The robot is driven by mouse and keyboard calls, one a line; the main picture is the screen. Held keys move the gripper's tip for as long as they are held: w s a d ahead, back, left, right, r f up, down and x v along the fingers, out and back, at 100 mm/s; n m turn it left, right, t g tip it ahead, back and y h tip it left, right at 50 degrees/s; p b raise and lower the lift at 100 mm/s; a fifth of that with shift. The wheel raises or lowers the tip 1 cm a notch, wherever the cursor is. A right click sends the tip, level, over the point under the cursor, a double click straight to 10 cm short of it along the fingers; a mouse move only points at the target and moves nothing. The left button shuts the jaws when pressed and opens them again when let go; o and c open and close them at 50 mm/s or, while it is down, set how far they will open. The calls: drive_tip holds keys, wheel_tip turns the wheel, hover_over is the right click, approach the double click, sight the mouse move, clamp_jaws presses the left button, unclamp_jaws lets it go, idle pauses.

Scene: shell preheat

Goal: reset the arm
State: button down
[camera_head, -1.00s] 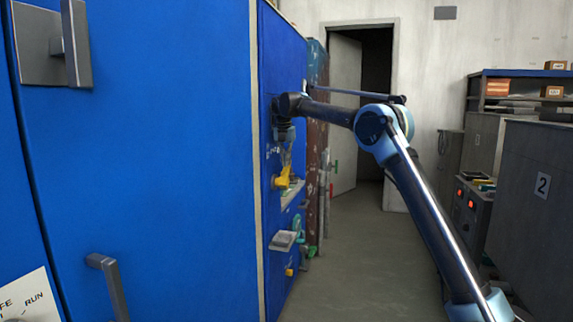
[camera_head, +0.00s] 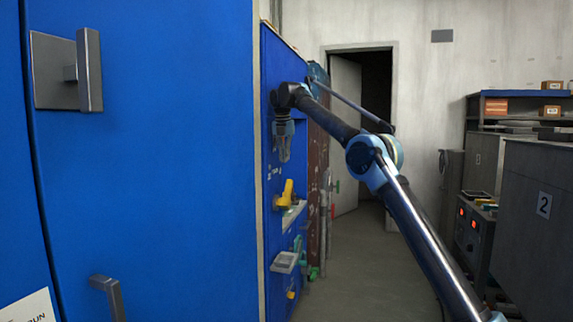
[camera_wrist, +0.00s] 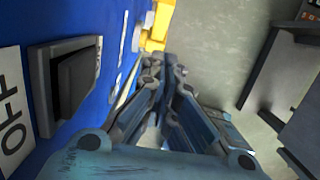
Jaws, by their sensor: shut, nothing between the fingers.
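My arm reaches across the head view from the lower right to the blue panel wall on the left. My gripper (camera_head: 284,157) hangs pointing down from the arm's end, close beside the blue panel (camera_head: 272,90). In the wrist view my gripper (camera_wrist: 160,62) shows its fingers together with nothing between them. Below the gripper, a yellow handle (camera_head: 286,194) sticks out of the panel, apart from the fingertips. It also shows in the wrist view (camera_wrist: 158,22), past the fingertips.
A large blue cabinet (camera_head: 150,160) with metal handles fills the left. A grey ledge (camera_head: 285,262) juts from the panel below. Grey cabinets (camera_head: 540,205) and a unit with red lights (camera_head: 468,225) stand at right. The floor (camera_head: 345,265) between is clear, leading to an open doorway (camera_head: 375,100).

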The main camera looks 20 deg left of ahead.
drive_tip(key=shift+r, duration=0.15)
idle(0.4)
drive_tip(key=w+d+r+m, duration=0.15)
drive_tip(key=d+m, duration=0.35)
drive_tip(key=d, duration=0.6)
drive_tip(key=d+r+m, duration=0.2)
drive_tip(key=d+m, duration=0.2)
drive_tip(key=d, duration=0.8)
drive_tip(key=s+d+f+m, duration=0.3)
drive_tip(key=s+d+m, duration=0.2)
drive_tip(key=d, duration=0.6)
drive_tip(key=s+d+f+m, duration=0.2)
drive_tip(key=s+d+m, duration=0.3)
drive_tip(key=d, duration=0.5)
drive_tip(key=s+d+f+m, duration=0.9)
drive_tip(key=s+d+f, duration=0.6)
drive_tip(key=s, duration=0.1)
drive_tip(key=s+d+f+m, duration=0.3)
drive_tip(key=s+f, duration=0.4)
drive_tip(key=f, duration=0.3)
drive_tip(key=s+d+f+m, duration=0.4)
drive_tip(key=s+f+m, duration=0.1)
drive_tip(key=s+f, duration=0.3)
drive_tip(key=shift+s+f+m, duration=0.3)
drive_tip(key=shift+f+m, duration=0.1)
drive_tip(key=shift+f, duration=0.45)
